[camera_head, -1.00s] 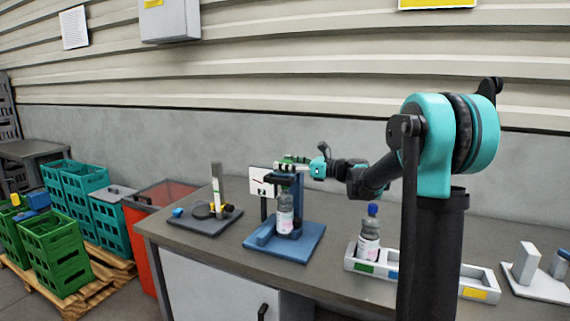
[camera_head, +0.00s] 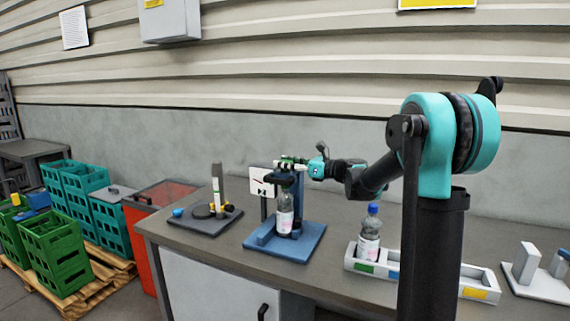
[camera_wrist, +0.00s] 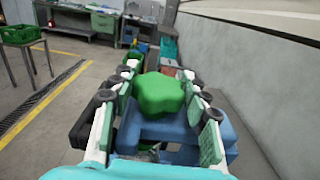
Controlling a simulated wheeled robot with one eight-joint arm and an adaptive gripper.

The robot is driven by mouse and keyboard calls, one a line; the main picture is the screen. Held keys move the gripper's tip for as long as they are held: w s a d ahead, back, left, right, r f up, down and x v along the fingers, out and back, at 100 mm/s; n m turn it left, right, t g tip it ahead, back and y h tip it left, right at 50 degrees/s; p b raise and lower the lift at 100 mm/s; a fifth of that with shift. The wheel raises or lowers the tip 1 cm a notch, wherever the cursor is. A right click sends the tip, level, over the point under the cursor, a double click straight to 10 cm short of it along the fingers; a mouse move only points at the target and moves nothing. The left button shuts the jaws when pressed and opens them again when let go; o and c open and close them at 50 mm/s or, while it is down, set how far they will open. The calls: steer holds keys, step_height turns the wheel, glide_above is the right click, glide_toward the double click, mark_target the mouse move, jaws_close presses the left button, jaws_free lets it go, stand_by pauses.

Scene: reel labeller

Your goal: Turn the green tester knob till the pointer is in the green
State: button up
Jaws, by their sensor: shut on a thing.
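The green knob (camera_wrist: 161,95), lobed like a star, sits between the green-padded fingers of my gripper (camera_wrist: 160,88) in the wrist view. My gripper (camera_head: 290,163) is shut on it at the top of the blue tester (camera_head: 304,243) in the head view. The white dial plate (camera_head: 258,188) stands left of the tester column and carries a dark pointer; its green zone is too small to make out. A clear bottle with a pink-and-white label (camera_head: 285,212) stands upright in the tester, below my gripper.
A white tray (camera_head: 480,281) with a blue-capped bottle (camera_head: 370,226) lies right of the tester. A dark plate with an upright post (camera_head: 217,184) stands to its left. Green and teal crates (camera_head: 58,255) are on the floor at left.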

steer(key=shift+t, duration=0.3)
steer(key=m+t+h, duration=0.2)
steer(key=t, duration=0.1)
steer(key=m+t+h, duration=0.2)
steer(key=shift+s+a+m+t, duration=0.1)
steer(key=shift+s+m+t, duration=0.05)
steer(key=shift+m+t, duration=0.25)
steer(key=m+t+h, duration=0.2)
steer(key=m+h, duration=0.1)
steer(key=h, duration=0.1)
steer(key=m+t+h, duration=0.2)
steer(key=m+h, duration=0.1)
steer(key=h, duration=0.1)
steer(key=shift+a+t, duration=0.1)
steer(key=shift+t, duration=0.2)
steer(key=m+h, duration=0.3)
steer(key=h, duration=0.2)
steer(key=m+h, duration=0.3)
steer(key=h, duration=0.2)
steer(key=shift+m, duration=0.3)
steer(key=m+g+h, duration=0.2)
steer(key=h, duration=0.1)
steer(key=m+g+h, duration=0.2)
steer(key=m+h, duration=0.1)
steer(key=h, duration=0.1)
steer(key=shift+d+g+h, duration=0.2)
steer(key=shift+g+h, duration=0.1)
steer(key=o, duration=1.2)
